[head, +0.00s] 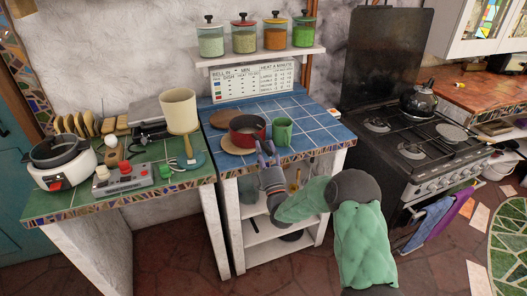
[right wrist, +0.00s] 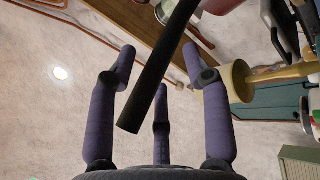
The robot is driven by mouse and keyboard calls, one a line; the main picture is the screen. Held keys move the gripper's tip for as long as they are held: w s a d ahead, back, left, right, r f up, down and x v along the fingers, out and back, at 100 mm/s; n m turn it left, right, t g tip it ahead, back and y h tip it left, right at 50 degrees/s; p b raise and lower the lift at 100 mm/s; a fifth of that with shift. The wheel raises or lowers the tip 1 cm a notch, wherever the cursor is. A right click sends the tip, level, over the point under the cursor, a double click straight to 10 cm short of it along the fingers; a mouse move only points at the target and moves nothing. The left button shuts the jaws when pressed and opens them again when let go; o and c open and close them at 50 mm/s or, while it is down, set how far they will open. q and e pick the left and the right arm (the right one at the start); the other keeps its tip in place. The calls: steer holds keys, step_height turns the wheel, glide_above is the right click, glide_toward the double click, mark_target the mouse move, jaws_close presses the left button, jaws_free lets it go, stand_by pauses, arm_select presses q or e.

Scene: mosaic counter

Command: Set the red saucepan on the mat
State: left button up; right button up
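The red saucepan (head: 248,139) stands upright on the blue tiled counter, left of a green mug (head: 282,132). A round brown mat (head: 236,150) shows at its front left, and another brown disc (head: 217,118) lies behind left. I cannot tell whether the pan overlaps the front mat. My right gripper (head: 266,150) is just in front of the pan. In the right wrist view its fingers (right wrist: 158,70) are spread, with a black handle (right wrist: 152,90) running between them; no firm contact shows. My left gripper is out of view.
A shelf with several jars (head: 245,37) hangs above the counter (head: 310,122). The left green counter holds a cooker (head: 58,165), a control box (head: 124,178) and a cream lamp-like shape (head: 179,108). A black stove (head: 410,140) stands right. The counter's right part is clear.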

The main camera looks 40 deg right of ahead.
steer(key=p+v, duration=0.2)
steer(key=v, duration=1)
steer(key=a+f+m+g+y, duration=0.4)
steer(key=a+f, duration=0.4)
steer(key=f, duration=0.5)
steer(key=a+f+m+g+y, duration=0.35)
steer(key=a+f+g, duration=0.4)
steer(key=f, duration=0.45)
steer(key=s+a+f+m+g+y, duration=0.2)
steer(key=s+a+f+g, duration=0.3)
steer(key=s, duration=0.5)
steer(key=s+a+f+m+g+y, duration=0.1)
steer(key=s+a+f+m+g, duration=0.2)
steer(key=s+a, duration=0.6)
step_height(320, 180, down, 3)
steer(key=shift+s+a+r+g+y, duration=0.1)
steer(key=shift+s+a+g+y, duration=0.25)
steer(key=shift+s+g, duration=0.7)
steer(key=shift+w, duration=0.2)
steer(key=shift+r+p, duration=0.9)
steer(key=shift+r, duration=0.05)
